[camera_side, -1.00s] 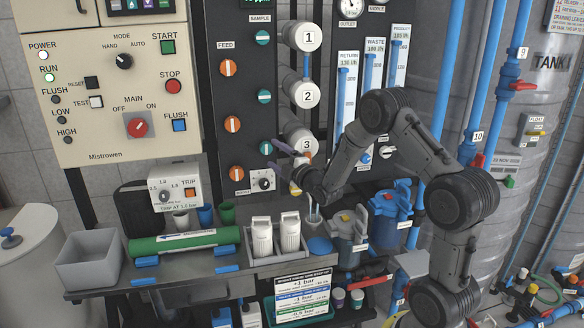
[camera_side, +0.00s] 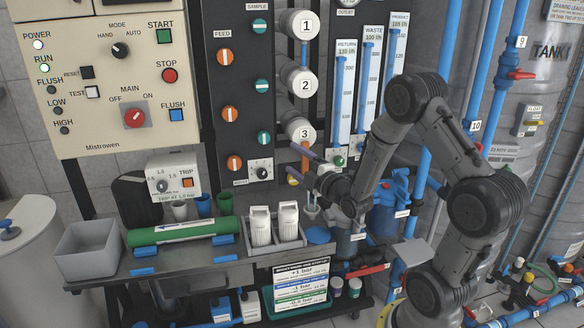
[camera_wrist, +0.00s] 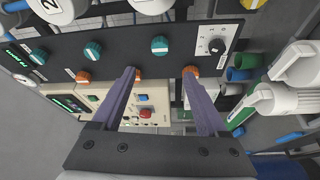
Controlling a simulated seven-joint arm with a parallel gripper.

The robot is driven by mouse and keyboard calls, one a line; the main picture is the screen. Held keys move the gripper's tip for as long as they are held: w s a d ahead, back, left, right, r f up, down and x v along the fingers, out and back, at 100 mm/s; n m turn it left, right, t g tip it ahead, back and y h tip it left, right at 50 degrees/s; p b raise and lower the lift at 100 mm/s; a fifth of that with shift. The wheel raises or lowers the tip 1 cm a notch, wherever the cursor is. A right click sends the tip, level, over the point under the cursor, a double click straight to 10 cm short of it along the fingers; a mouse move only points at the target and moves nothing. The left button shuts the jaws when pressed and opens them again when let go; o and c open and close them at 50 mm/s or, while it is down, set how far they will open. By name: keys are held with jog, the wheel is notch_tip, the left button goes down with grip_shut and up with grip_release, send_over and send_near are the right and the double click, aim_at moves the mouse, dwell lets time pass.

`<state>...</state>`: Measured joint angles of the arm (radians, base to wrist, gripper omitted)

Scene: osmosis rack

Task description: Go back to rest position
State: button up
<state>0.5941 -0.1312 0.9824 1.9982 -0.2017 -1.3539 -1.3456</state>
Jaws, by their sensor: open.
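My gripper (camera_side: 290,161) is in front of the black valve panel (camera_side: 236,60) in the side view, just below and left of the white housing marked 3 (camera_side: 300,131). Its two purple fingers are spread apart and point at the panel. In the wrist view the open fingers (camera_wrist: 160,74) show nothing between them but the panel edge and the cream control box (camera_wrist: 150,105) beyond. The fingertips overlap two orange knobs in that view; I cannot tell whether they touch. The arm is bent, with its elbow raised to the right.
Below the gripper, white bottles (camera_side: 261,226) stand in a grey tray on the bench. Blue filter housings (camera_side: 388,212) stand close to the forearm. Blue pipes (camera_side: 423,135) rise behind the arm. A grey bin (camera_side: 88,252) and green cylinder (camera_side: 182,232) are at the left.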

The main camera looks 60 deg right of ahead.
jog(key=w+a+r+n+t+y, duration=0.1)
jog(key=a+r+y, duration=0.1)
jog(key=a+r, duration=0.6)
jog(key=w+a+r+n+t+y, duration=0.1)
jog(key=a+r+t+y, duration=0.1)
jog(key=a+r, duration=0.5)
jog(key=s+a+r+m+g+y, duration=0.2)
jog(key=s+a+r+m+g, duration=0.15)
jog(key=s, duration=0.35)
jog(key=s+a+f+m+g, duration=0.2)
jog(key=s+f+m+g, duration=0.3)
jog(key=s+f, duration=0.2)
jog(key=s+a+f+m+g+y, duration=0.1)
jog(key=s+f+m+g, duration=0.4)
jog(key=s, duration=0.7)
notch_tip(320, 180, down, 2)
jog(key=shift+a+f+g, duration=0.15)
jog(key=shift+a+g, duration=0.2)
jog(key=shift+g, duration=0.3)
